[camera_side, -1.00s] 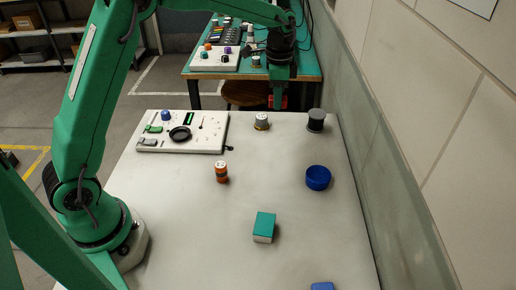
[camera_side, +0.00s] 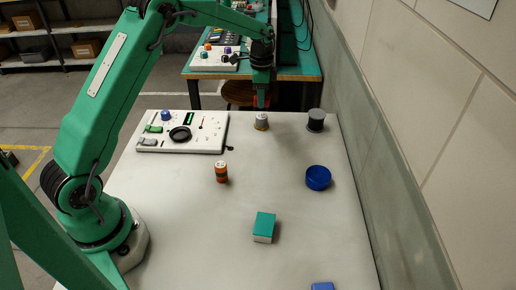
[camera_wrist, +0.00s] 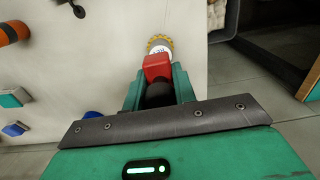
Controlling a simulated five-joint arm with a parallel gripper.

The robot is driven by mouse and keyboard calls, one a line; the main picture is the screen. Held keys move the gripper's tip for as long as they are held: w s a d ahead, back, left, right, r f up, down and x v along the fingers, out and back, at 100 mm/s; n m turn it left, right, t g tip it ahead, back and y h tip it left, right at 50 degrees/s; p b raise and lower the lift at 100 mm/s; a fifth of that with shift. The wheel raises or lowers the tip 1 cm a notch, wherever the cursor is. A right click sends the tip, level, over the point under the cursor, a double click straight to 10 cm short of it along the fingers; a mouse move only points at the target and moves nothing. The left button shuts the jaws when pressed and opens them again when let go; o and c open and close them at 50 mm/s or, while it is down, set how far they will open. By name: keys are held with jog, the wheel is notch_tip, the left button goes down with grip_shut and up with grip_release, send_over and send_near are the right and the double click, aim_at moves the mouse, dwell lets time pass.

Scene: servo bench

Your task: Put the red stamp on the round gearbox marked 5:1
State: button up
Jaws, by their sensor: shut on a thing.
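My gripper (camera_side: 261,100) is shut on the red stamp (camera_wrist: 157,68), which sticks out beyond the green jaws in the wrist view. A dark round part of it shows between the jaws. In the side view the gripper is above a round grey gearbox with a gold ring (camera_side: 261,121), with a small gap seen between them. In the wrist view the white top of this gearbox (camera_wrist: 159,45) shows just past the stamp, partly hidden by it. Its marking is too small to read. An orange and black round unit (camera_side: 221,172) stands nearer the side camera.
A dark cylinder (camera_side: 316,121) stands to the right of the grey gearbox. A white panel (camera_side: 200,147) with a black dish lies to the left. A blue round container (camera_side: 318,178), a teal-topped block (camera_side: 264,227) and a blue block (camera_side: 322,286) are nearer. The table between is clear.

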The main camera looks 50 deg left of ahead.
aim_at(261, 116)
jog(key=shift+f, duration=2.05)
jog(key=shift+f, duration=0.15)
jog(key=o, duration=1)
notch_tip(261, 116, up, 12)
jog(key=shift+f, duration=0.25)
jog(key=shift+r, duration=0.45)
